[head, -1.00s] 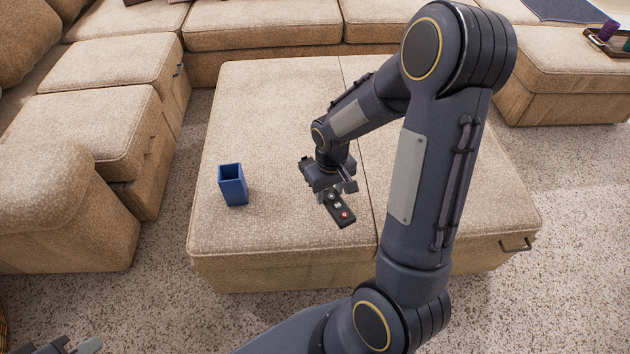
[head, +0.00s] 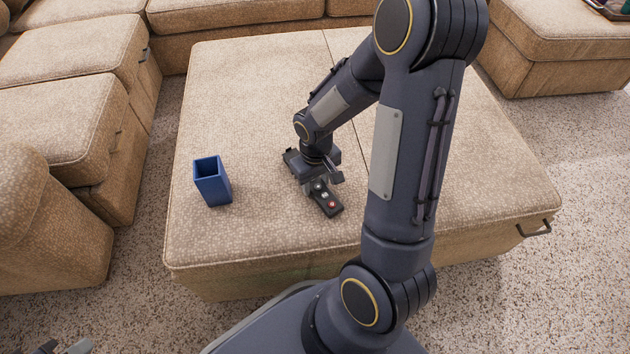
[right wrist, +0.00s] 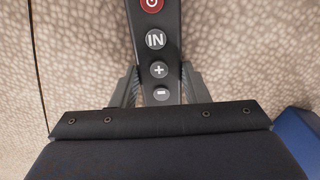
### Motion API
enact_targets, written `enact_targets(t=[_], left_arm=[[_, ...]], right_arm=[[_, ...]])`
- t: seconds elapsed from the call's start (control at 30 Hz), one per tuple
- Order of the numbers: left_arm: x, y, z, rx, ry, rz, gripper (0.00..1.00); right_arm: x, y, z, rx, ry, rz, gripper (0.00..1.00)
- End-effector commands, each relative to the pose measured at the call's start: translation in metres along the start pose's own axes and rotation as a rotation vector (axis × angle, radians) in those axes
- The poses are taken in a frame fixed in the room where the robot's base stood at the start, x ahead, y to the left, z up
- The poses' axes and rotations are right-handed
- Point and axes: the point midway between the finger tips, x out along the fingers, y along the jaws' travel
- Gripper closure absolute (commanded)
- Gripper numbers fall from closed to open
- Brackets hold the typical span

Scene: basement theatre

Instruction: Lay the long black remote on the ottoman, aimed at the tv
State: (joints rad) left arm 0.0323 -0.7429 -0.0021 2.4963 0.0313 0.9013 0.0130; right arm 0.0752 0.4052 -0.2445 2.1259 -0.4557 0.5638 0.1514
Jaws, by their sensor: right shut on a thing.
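The long black remote (head: 326,203) has a red button and pale buttons near its front end. It is over the ottoman (head: 250,90), low at its top, its red-button end pointing toward the front edge; I cannot tell if it touches the fabric. My right gripper (head: 319,180) is shut on the remote, which also shows between the fingers in the right wrist view (right wrist: 155,60). My left gripper (head: 62,348) shows only in part at the bottom left corner. No tv is in view.
A blue open-topped box (head: 212,182) stands on the ottoman, left of my right gripper. A beige sectional sofa (head: 70,130) runs along the left and back. The ottoman top between the box and the gripper is clear. A tray (head: 612,8) sits at the far right.

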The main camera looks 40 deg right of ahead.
Motion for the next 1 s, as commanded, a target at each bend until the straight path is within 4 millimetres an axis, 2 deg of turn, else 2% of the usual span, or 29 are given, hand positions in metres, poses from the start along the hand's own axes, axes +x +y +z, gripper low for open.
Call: enact_targets(t=[0.13,0.17,0.33,0.67,0.77,1.0], left_arm=[[0.003,-0.001,0.001,0.0,0.0,0.0,1.0],[0.003,-0.001,0.001,0.0,0.0,0.0,1.0],[0.002,-0.001,0.001,0.0,0.0,0.0,1.0],[-0.002,0.001,-0.001,0.0,0.0,0.0,1.0],[-0.007,0.004,-0.004,0.0,0.0,0.0,1.0],[-0.029,0.013,-0.015,0.0,0.0,0.0,1.0]], right_arm=[[0.004,0.0,0.0,0.0,0.0,0.0,0.83],[0.004,0.0,0.0,0.0,0.0,0.0,0.57],[0.003,0.0,0.0,0.0,0.0,0.0,0.37],[-0.003,0.0,0.0,0.0,0.001,0.0,0.37],[-0.016,0.0,-0.001,0.0,0.003,0.001,0.37],[-0.069,0.0,-0.001,0.0,0.005,0.0,0.37]])
